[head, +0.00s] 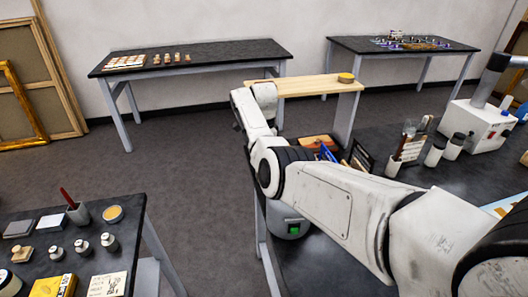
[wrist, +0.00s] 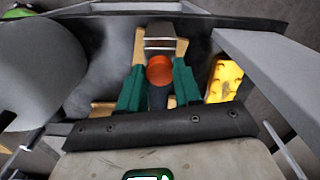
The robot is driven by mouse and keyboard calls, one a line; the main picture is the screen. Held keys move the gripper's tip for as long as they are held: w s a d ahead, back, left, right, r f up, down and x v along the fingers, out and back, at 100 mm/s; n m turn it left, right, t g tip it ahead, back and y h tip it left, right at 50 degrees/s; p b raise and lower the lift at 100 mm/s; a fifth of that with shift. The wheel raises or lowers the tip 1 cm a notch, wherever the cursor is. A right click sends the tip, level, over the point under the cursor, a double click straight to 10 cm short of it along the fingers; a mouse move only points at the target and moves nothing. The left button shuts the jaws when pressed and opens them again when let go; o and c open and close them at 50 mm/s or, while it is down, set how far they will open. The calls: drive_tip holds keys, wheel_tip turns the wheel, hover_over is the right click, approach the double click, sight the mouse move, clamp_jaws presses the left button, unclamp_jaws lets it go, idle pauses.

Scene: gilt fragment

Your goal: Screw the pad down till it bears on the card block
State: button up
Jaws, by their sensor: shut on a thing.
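In the wrist view my gripper (wrist: 160,78) has two green fingers, one on each side of an orange round knob (wrist: 160,69), and is shut on it. A dark cylindrical part (wrist: 158,98) shows just below the knob in the picture, between the fingers. A pale wooden frame (wrist: 138,46) with a grey metal piece (wrist: 160,36) lies beyond the knob. I cannot clearly make out the pad or the card block, nor whether they touch. In the head view my own arm hides the fingers and most of the work spot.
A yellow object (wrist: 224,80) lies right of my gripper in the wrist view. In the head view, white-lidded jars (head: 434,152) and a white machine (head: 478,124) stand on the dark bench (head: 440,178). A side table (head: 140,210) holds small tools at left.

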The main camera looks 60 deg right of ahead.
drive_tip(key=shift+r, duration=0.1)
drive_tip(key=o, duration=1)
drive_tip(key=shift+o, duration=0.2)
wheel_tip(320, 180, up, 11)
drive_tip(key=b, duration=0.1)
drive_tip(key=shift+b, duration=0.4)
drive_tip(key=shift+f, duration=0.2)
